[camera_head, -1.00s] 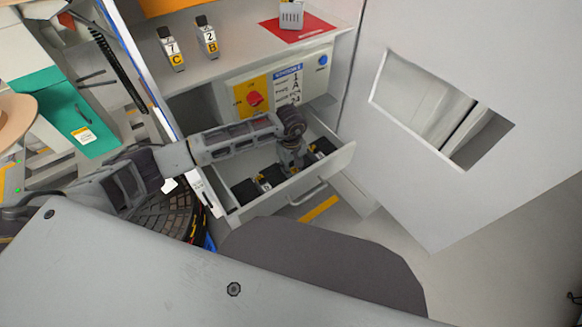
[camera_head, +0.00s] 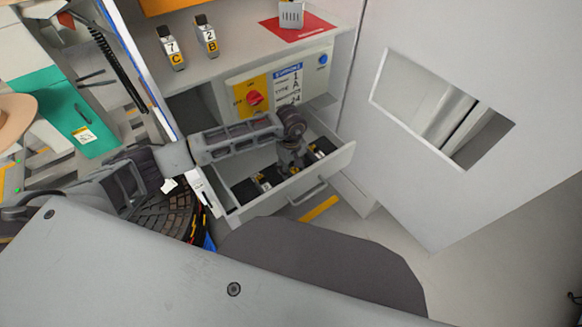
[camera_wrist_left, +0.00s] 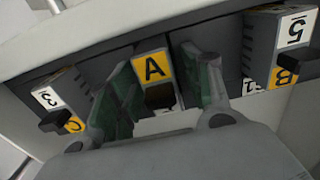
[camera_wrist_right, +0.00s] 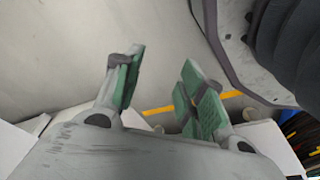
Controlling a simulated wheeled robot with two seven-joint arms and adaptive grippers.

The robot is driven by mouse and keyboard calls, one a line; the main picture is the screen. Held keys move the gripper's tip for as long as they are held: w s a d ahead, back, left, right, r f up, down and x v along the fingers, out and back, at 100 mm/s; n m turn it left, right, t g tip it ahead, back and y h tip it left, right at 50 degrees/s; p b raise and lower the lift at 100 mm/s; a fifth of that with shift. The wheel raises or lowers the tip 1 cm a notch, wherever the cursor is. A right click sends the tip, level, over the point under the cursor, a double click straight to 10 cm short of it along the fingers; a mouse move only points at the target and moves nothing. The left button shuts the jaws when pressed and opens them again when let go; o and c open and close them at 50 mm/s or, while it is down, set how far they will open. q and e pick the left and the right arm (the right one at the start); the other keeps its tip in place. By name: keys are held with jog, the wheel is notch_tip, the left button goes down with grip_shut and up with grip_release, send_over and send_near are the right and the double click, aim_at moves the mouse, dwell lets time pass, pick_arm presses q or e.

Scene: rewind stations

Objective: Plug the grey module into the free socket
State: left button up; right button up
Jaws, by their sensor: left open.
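My left gripper (camera_wrist_left: 153,95) is open inside the open drawer (camera_head: 325,178), its green-padded fingers on either side of a module with a yellow A label (camera_wrist_left: 153,67). I cannot tell whether the fingers touch it. In the head view, the left arm hides most of this module. A 3 C module (camera_wrist_left: 60,108) and a 5 B module (camera_wrist_left: 280,50) sit to either side of it. A light grey slotted block (camera_head: 291,15) stands on the red mat on the shelf. My right gripper (camera_wrist_right: 160,85) is open and empty. No free socket is clearly visible.
Modules labelled 7 C (camera_head: 171,48) and 2 B (camera_head: 207,36) stand on the shelf. Below it is a panel with a red knob (camera_head: 255,98) and a blue button (camera_head: 323,60). A pale panel with an opening (camera_head: 420,200) stands at the right. A black basket (camera_head: 165,213) is at the left.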

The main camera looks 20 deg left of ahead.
pick_arm(q)
jog(key=shift+r, duration=0.1)
notch_tip(320, 180, up, 11)
jog(key=shift+f+p, duration=0.15)
jog(key=shift+p, duration=0.45)
jog(key=shift+r, duration=0.7)
pick_arm(e)
jog(key=shift+s+d+f, duration=0.3)
jog(key=shift+f, duration=0.25)
jog(key=shift+s+d+f, duration=0.25)
jog(key=shift+d+f, duration=0.1)
jog(key=shift+f, duration=0.25)
jog(key=shift+s+d+f, duration=0.3)
jog(key=shift+f, duration=0.25)
jog(key=shift+w+a+r, duration=0.1)
jog(key=shift+a, duration=0.1)
pick_arm(q)
jog(key=shift+s, duration=0.15)
pick_arm(e)
jog(key=shift+s, duration=0.2)
